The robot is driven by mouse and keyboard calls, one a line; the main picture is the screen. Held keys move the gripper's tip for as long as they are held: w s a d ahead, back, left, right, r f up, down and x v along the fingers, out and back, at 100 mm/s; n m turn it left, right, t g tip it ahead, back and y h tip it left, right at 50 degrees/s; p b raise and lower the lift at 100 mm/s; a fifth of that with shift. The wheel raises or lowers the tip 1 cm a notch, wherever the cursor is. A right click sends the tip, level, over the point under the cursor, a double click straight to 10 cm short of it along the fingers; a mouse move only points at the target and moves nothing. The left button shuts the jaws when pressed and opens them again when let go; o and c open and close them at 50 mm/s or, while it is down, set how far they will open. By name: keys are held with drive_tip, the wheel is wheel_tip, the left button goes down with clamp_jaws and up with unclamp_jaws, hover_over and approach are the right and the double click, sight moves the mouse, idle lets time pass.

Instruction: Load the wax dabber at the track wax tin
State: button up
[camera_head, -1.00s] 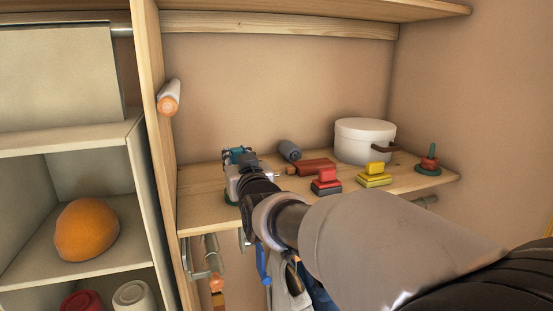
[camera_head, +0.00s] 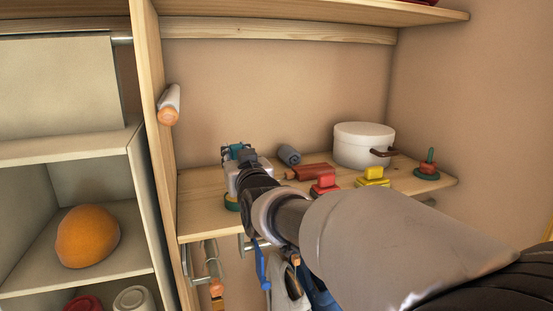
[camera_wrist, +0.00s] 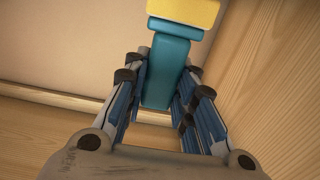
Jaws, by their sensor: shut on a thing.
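My gripper (camera_head: 238,154) is over the left end of the wooden shelf. In the wrist view my gripper (camera_wrist: 160,98) is shut on a teal handle (camera_wrist: 166,72) with a yellow block (camera_wrist: 185,10) at its far end; this looks like the wax dabber. In the head view a bit of teal (camera_head: 236,148) shows at the fingertips, and the yellow end is not visible there. A low dark green round thing (camera_head: 232,202) sits on the shelf just below my gripper, mostly hidden by it. I cannot tell whether it is the track wax tin.
A wooden upright (camera_head: 160,150) bounds the left.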

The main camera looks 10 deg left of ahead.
sight(236, 145)
drive_tip(key=shift+r+p, duration=1.15)
drive_tip(key=shift+r, duration=1.2)
drive_tip(key=shift+f, duration=0.15)
